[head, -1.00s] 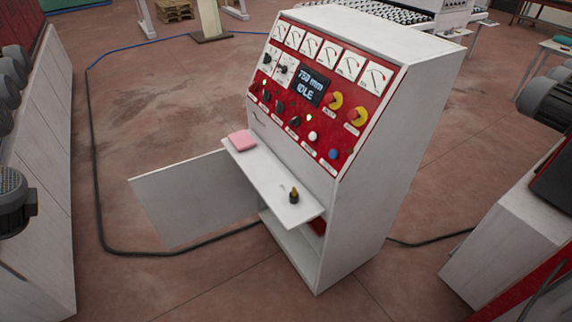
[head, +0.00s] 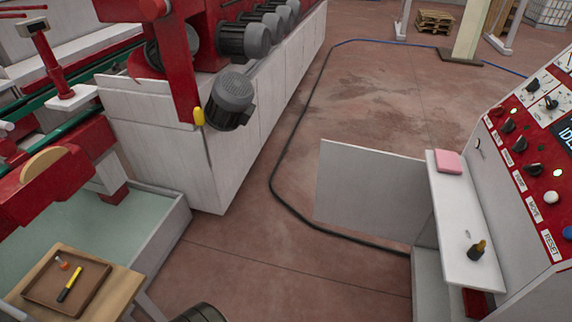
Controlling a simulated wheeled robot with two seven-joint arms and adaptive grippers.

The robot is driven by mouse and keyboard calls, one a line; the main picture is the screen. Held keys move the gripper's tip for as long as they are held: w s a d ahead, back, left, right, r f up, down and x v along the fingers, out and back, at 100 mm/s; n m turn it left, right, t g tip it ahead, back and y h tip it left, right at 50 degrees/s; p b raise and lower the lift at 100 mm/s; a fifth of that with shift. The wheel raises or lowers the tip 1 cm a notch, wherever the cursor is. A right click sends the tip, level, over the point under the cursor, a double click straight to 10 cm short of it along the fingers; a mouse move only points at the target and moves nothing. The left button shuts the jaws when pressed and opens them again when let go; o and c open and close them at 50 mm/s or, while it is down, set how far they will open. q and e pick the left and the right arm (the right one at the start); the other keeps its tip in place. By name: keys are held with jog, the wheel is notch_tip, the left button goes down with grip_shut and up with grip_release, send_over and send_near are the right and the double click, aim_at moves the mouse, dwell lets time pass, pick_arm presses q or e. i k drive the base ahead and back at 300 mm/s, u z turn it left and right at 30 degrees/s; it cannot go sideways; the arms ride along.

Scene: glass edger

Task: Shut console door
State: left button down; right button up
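The console door (head: 370,195) is a plain white panel in the head view, right of the middle. It stands open, swung out to the left from the lower front of the console (head: 520,150). The console is white with a red panel of knobs and buttons, and the right edge of the picture cuts it off. Its lower compartment (head: 428,285) is open, with something red partly seen inside. Neither of my grippers shows in the head view.
The console shelf (head: 462,225) juts out above the compartment, holding a pink pad (head: 448,161) and a small dark bottle-like object (head: 477,249). A dark cable (head: 285,205) runs across the floor. A red and white machine (head: 200,130) stands left. A brown tray (head: 65,282) lies front left.

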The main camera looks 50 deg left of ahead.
aim_at(387, 195)
jog(key=u, duration=1.95)
jog(key=i, duration=1.8)
jog(key=u, duration=0.6)
jog(key=i, duration=1.2)
jog(key=z, duration=4.2)
jog(key=k, duration=0.5)
jog(key=u, duration=0.9)
